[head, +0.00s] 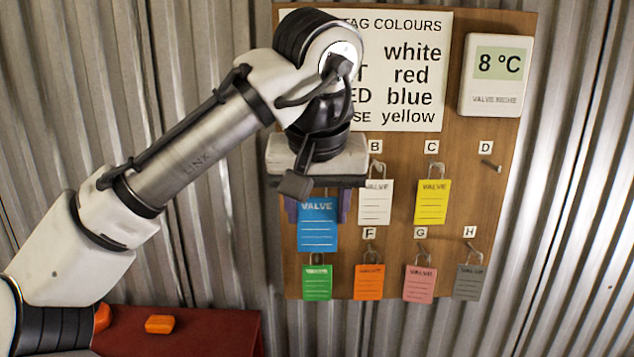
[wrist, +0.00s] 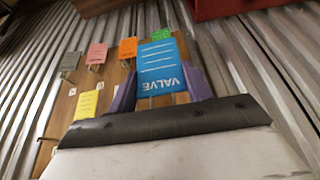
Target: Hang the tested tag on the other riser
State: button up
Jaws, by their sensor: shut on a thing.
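My gripper (head: 318,206) is in front of the left part of the tag board (head: 510,215). Its purple fingers are shut on the blue tag (head: 317,232), marked VALVE. The wrist view also shows the blue tag (wrist: 160,70) between the two fingers. The sign (head: 405,85) above is headed TAG COLOURS; its left part is behind my arm, and the row ending in "ED" reads blue. No riser can be made out in either view.
White (head: 375,203), yellow (head: 432,202), green (head: 317,283), orange (head: 368,282), pink (head: 419,284) and grey (head: 468,282) tags hang close by. Peg D (head: 490,165) is bare. A display (head: 497,75) reads 8 °C. A red surface (head: 200,338) holds orange pieces (head: 160,324) at lower left.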

jog(key=w+f+p, duration=0.1)
jog(key=w+p, duration=0.3)
jog(key=w, duration=0.7)
jog(key=shift+p, duration=0.4)
jog(key=shift+w+f, duration=0.1)
jog(key=shift+f, duration=0.1)
